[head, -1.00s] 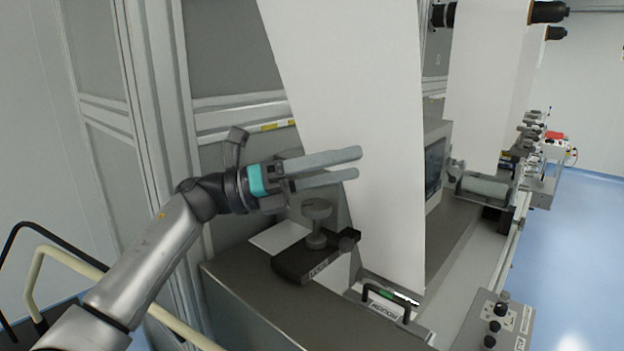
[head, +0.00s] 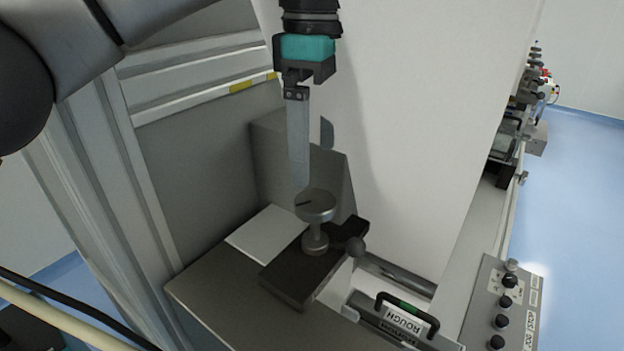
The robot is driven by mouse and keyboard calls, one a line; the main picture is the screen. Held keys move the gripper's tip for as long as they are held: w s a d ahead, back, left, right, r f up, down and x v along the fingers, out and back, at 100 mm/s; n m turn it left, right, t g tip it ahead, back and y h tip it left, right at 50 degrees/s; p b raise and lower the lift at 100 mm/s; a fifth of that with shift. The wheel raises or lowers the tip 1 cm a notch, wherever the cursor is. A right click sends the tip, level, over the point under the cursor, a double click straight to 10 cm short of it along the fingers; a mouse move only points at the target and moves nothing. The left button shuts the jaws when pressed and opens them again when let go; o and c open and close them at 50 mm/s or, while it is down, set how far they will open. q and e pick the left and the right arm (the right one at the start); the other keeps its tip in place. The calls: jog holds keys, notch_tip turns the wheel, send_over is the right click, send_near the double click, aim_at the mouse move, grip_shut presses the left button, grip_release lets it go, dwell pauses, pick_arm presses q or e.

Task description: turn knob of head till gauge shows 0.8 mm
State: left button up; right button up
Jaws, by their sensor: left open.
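My left gripper (head: 311,163) comes down from above and points downward. Its near finger ends just above the knob's rear left rim; I cannot tell whether it touches. The other finger shows only in part, close to the white web. The gripper is open with nothing between its fingers. No gauge reading can be made out. My right gripper is not in view.
The tall white web (head: 410,120) hangs close behind and right of the gripper. A handled part labelled ROUGH (head: 405,319) sits in front, and a control panel (head: 505,300) with several black knobs stands at right. A grey machine wall is at left.

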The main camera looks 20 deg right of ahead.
aim_at(315, 200)
pick_arm(q)
notch_tip(315, 200, down, 5)
jog(key=shift+f, duration=0.85)
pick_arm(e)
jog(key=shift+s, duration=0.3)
pick_arm(q)
jog(key=shift+c, duration=1.3)
jog(key=c, duration=1.1)
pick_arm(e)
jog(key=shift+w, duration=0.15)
